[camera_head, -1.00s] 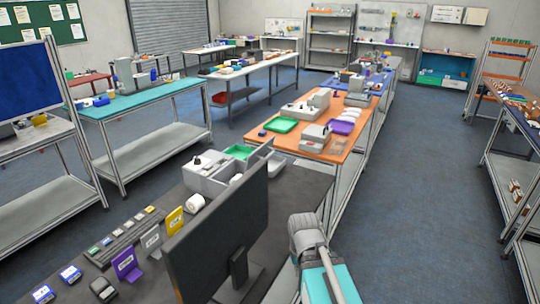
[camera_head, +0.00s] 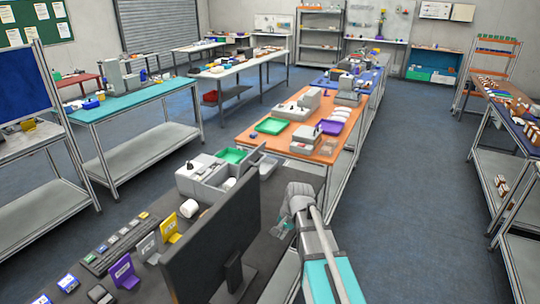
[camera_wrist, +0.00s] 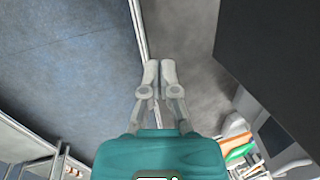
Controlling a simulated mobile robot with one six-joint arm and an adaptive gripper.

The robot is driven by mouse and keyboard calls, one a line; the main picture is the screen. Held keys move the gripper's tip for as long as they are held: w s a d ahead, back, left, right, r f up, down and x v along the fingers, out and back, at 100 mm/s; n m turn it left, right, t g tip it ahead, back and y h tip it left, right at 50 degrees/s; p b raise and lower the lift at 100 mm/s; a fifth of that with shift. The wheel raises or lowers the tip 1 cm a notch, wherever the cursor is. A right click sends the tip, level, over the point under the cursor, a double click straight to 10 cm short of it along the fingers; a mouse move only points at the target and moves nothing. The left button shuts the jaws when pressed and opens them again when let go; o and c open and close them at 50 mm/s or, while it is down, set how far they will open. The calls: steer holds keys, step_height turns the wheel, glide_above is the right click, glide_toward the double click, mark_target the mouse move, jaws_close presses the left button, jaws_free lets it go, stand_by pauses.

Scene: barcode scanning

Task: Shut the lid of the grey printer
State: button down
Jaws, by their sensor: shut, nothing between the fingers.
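The grey printer (camera_head: 207,174) stands on the dark table beyond the monitor. Its lid (camera_head: 250,159) appears raised at a tilt. A white roll (camera_head: 229,183) shows in the open body, and the monitor hides part of the printer. My gripper (camera_head: 281,230) is to the right of the monitor, near the table's right edge and apart from the printer. In the wrist view my gripper (camera_wrist: 160,66) is shut and empty, its fingertips together above the dark tabletop. Pale shapes at the lower right there may belong to the printer; I cannot tell.
The black monitor (camera_head: 215,245) stands between my arm and much of the dark table (camera_head: 150,212). A loose white roll (camera_head: 190,209) and coloured card stands are left of it. The orange table (camera_head: 318,150) with trays and devices lies beyond. Clear blue floor (camera_head: 400,200) is at right.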

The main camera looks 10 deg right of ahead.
steer(key=w+d+r+m+t+y+p, duration=0.1)
steer(key=w+d+r+m+p, duration=0.2)
steer(key=w+r+m, duration=0.2)
steer(key=w+d+r+m+t+y+p, duration=0.2)
steer(key=w+r+m, duration=0.3)
steer(key=w, duration=0.7)
steer(key=w+d+r+m+t+y+p, duration=0.1)
steer(key=w+d+r+m+p, duration=0.3)
steer(key=w+m, duration=0.3)
steer(key=shift+w+r+m+y, duration=0.3)
steer(key=shift+w+r, duration=0.45)
steer(key=shift+w, duration=0.2)
steer(key=shift+f, duration=0.1)
steer(key=w+a+f+b, duration=0.6)
steer(key=w+a, duration=0.1)
steer(key=a, duration=0.2)
steer(key=shift+f, duration=0.15)
